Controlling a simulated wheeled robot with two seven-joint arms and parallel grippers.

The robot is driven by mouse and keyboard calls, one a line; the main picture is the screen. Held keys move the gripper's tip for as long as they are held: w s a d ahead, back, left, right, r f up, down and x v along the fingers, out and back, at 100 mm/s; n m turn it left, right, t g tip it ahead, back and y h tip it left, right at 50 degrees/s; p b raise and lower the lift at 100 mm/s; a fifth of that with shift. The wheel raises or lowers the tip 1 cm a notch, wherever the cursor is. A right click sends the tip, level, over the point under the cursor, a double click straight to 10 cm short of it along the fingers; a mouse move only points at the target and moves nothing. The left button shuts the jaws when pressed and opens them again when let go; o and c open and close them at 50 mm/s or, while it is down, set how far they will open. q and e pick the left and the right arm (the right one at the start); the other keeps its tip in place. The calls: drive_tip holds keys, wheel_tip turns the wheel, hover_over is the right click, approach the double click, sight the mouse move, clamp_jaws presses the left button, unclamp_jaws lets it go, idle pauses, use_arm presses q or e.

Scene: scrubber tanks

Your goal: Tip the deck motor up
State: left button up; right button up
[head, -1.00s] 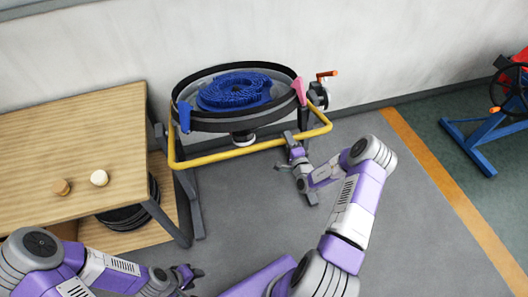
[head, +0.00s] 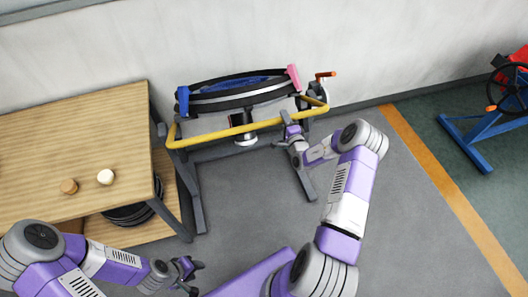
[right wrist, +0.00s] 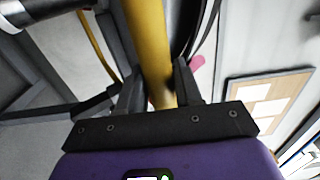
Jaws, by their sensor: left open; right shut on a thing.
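The round black-rimmed deck (head: 240,97) sits in a stand by the wall, with a blue brush just showing inside. It is tilted, its near side raised. The dark motor with a pale lower end (head: 244,131) hangs beneath it. A yellow bar (head: 213,136) runs around the near side of the deck. My right gripper (head: 287,124) is at the bar's right part; in the right wrist view its fingers (right wrist: 158,90) are shut around the yellow bar (right wrist: 150,45). My left gripper (head: 194,272) is open and empty, low in front, away from the deck.
A wooden table (head: 75,140) with two small round knobs stands at the left, black discs (head: 130,214) on its lower shelf. A blue stand (head: 468,145) is far right. Grey floor between is clear.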

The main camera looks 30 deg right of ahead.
sight(274, 80)
drive_tip(key=shift+w+d+r+p, duration=0.25)
drive_tip(key=shift+w+r+p, duration=0.15)
drive_tip(key=shift+w+r, duration=0.75)
drive_tip(key=shift+s, duration=0.1)
drive_tip(key=w+r, duration=0.2)
drive_tip(key=w+d+r, duration=0.1)
drive_tip(key=w+r, duration=0.1)
drive_tip(key=w, duration=0.1)
drive_tip(key=shift+w+d+r, duration=0.15)
drive_tip(key=shift+w+r, duration=0.1)
drive_tip(key=shift+r, duration=0.15)
drive_tip(key=w+r, duration=0.1)
drive_tip(key=w+d+b, duration=0.1)
drive_tip(key=w, duration=0.1)
drive_tip(key=w+r+b, duration=0.1)
drive_tip(key=w, duration=0.1)
drive_tip(key=shift+w+d+r, duration=0.15)
drive_tip(key=shift+w+r, duration=0.1)
drive_tip(key=shift+r, duration=0.1)
drive_tip(key=shift+w+d+r, duration=0.1)
drive_tip(key=shift+w+r, duration=0.2)
drive_tip(key=shift+w, duration=0.1)
